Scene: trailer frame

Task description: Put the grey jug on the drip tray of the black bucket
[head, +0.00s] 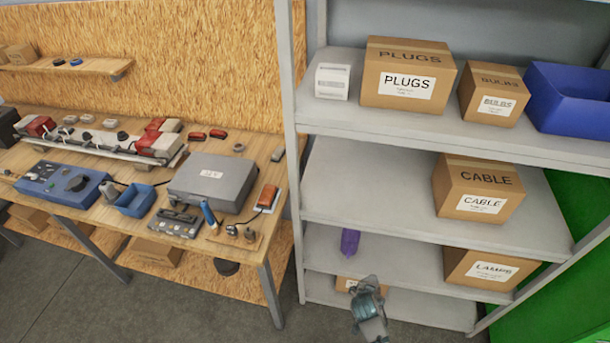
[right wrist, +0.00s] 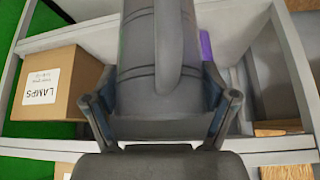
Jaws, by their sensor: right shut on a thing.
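The grey jug (right wrist: 150,62) fills the middle of the right wrist view, a dark grey round body with ridges and a handle-like bar down its near side. My right gripper (right wrist: 162,112) is shut on it, one finger on each side. In the head view my right gripper (head: 368,308) is low in the middle, in front of the grey shelf rack; jug and gripper are hard to tell apart there. My left gripper is not in view. I cannot make out a black bucket with a drip tray in either view.
The shelf rack (head: 390,200) holds cardboard boxes, a blue bin (head: 568,98) and a purple object (head: 349,241). A lamps box (right wrist: 48,88) stands left of the jug in the wrist view. The workbench (head: 150,190) at left is crowded. Floor before it is clear.

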